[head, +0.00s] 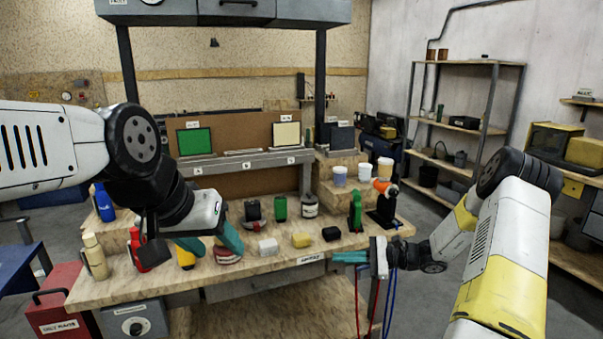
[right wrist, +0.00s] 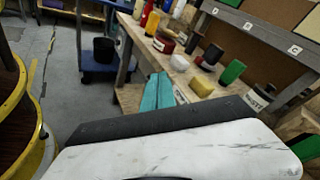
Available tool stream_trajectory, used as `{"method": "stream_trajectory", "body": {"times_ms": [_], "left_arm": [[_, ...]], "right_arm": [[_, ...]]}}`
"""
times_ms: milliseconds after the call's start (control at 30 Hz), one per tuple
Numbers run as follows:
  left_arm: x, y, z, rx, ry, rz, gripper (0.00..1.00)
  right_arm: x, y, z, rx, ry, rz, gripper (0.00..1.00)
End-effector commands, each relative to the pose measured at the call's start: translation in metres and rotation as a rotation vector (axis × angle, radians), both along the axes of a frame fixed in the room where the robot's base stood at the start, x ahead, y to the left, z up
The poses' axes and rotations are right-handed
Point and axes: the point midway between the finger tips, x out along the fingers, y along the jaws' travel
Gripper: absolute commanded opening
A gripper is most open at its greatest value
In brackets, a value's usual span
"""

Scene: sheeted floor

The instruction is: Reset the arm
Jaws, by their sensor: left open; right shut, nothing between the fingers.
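My left gripper (head: 211,241) is open in the head view, its teal fingers spread above the wooden workbench (head: 190,280). A dark red tin (head: 228,258) is beside its right finger and partly hidden by it. A yellow item (head: 184,259) is partly hidden behind the other finger. I cannot tell whether the fingers touch either. My right gripper (head: 350,257) is shut and empty, at the bench's front edge on the right. Its closed teal fingers (right wrist: 158,93) also show in the right wrist view, pointing away from the camera.
On the bench stand a beige bottle (head: 95,256), white block (head: 268,246), yellow block (head: 301,240), black block (head: 331,233), a labelled jar (head: 310,206) and an orange-black drill (head: 384,202). A red cabinet (head: 58,300) stands front left. Floor at right is partly open before a shelf (head: 467,130).

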Motion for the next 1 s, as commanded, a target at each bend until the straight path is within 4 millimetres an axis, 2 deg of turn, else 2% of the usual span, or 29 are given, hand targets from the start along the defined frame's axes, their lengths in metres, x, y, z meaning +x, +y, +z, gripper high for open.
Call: {"method": "stream_trajectory", "body": {"times_ms": [33, 100, 300, 433, 700, 1000], "left_arm": [[0.000, 0.000, 0.000, 0.000, 0.000, 0.000, 0.54], [0.000, 0.000, 0.000, 0.000, 0.000, 0.000, 0.54], [0.000, 0.000, 0.000, 0.000, 0.000, 0.000, 0.54], [0.000, 0.000, 0.000, 0.000, 0.000, 0.000, 0.54], [0.000, 0.000, 0.000, 0.000, 0.000, 0.000, 0.54], [0.000, 0.000, 0.000, 0.000, 0.000, 0.000, 0.54]], "right_arm": [[-0.011, 0.009, 0.022, -0.077, -0.037, 0.063, 0.00], [-0.028, 0.018, 0.043, -0.177, -0.079, 0.142, 0.00], [-0.080, 0.032, 0.099, -0.460, -0.217, 0.331, 0.00], [-0.116, 0.034, 0.131, -0.640, -0.321, 0.428, 0.00], [-0.187, 0.021, 0.187, -0.997, -0.569, 0.559, 0.00], [-0.254, -0.006, 0.230, -1.329, -0.876, 0.593, 0.00]]}}
